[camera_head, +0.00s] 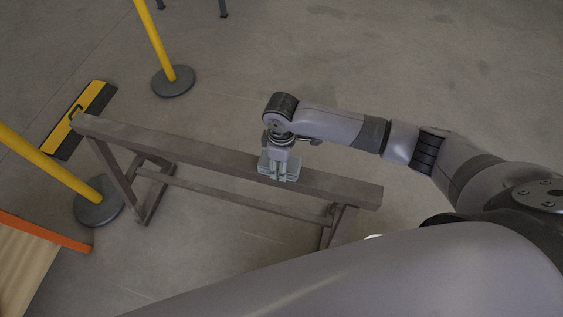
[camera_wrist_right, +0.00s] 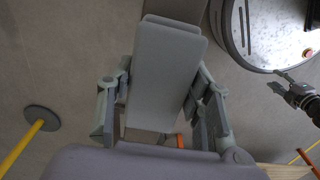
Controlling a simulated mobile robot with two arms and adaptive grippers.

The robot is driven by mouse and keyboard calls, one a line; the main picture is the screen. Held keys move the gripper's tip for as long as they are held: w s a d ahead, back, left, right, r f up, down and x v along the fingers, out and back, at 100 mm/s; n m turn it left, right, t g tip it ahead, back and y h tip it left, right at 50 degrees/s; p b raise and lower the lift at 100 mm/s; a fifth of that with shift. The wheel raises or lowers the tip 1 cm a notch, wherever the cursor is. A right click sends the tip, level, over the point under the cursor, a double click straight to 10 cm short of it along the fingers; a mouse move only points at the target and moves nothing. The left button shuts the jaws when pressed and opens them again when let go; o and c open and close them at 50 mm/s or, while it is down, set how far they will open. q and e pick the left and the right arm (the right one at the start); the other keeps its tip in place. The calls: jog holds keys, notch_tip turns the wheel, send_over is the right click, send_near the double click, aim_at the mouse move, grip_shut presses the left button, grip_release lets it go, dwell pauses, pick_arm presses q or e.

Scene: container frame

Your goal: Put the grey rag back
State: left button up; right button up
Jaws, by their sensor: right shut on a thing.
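The grey rag (camera_head: 293,169) is a folded, flat grey pad at the long beam of a trestle (camera_head: 190,149), right of its middle in the head view. My right gripper (camera_head: 278,174) points down over the beam and is shut on the rag. In the right wrist view the rag (camera_wrist_right: 165,78) fills the space between the two fingers, with a second grey edge behind it. Whether the rag rests on the beam or hangs just above it, I cannot tell.
Yellow posts on round dark bases (camera_head: 173,82) stand on the left. A yellow and black broom-like piece (camera_head: 78,118) lies past the beam's left end. An orange-edged wooden surface (camera_head: 30,250) is at the lower left.

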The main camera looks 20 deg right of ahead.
jog(key=shift+f, duration=0.1)
jog(key=o, duration=1)
notch_tip(320, 180, up, 12)
jog(key=shift+p, duration=0.4)
dwell(0.3)
